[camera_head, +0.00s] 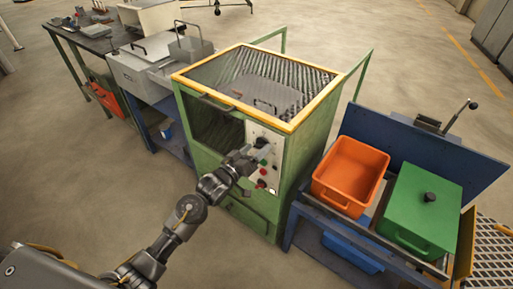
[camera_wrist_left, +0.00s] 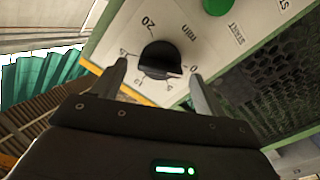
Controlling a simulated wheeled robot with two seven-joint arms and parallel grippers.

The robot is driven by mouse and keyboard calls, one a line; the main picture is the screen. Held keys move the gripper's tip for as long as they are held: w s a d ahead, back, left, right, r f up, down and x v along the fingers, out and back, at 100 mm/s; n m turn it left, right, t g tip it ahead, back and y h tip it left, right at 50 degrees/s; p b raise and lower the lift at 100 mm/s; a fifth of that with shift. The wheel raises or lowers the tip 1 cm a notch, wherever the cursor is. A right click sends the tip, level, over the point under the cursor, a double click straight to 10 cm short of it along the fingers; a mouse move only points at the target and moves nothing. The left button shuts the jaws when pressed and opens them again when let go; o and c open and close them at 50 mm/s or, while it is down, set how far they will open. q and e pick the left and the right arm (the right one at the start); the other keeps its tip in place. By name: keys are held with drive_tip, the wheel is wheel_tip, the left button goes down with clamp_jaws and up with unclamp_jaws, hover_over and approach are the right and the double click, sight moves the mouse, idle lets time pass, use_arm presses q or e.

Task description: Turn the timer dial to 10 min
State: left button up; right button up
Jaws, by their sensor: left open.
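The timer dial (camera_wrist_left: 160,57) is a black round knob on a pale panel, with "min" and numbers such as 20, 5 and 0 printed around it. Its raised grip lies roughly across the wrist view, with one end towards the 0 side; the exact setting is hard to tell. My left gripper (camera_wrist_left: 158,71) is open, one finger on each side of the dial. I cannot tell whether the fingers touch it. In the head view the left gripper (camera_head: 252,156) is at the control panel (camera_head: 255,131) of the green furnace (camera_head: 310,145) and hides the dial. My right gripper is out of view.
A green button (camera_wrist_left: 216,5) sits beside the dial on the panel. A red button (camera_head: 261,185) is lower on it. An orange bin (camera_head: 350,171) and a green lidded box (camera_head: 422,208) stand right of the furnace. A bench (camera_head: 97,42) stands behind left. The floor at left is clear.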

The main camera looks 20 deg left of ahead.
use_arm(q)
drive_tip(key=shift+w+d, duration=0.2)
drive_tip(key=shift+w, duration=0.25)
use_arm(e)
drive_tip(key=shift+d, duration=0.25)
use_arm(q)
drive_tip(key=c, duration=1)
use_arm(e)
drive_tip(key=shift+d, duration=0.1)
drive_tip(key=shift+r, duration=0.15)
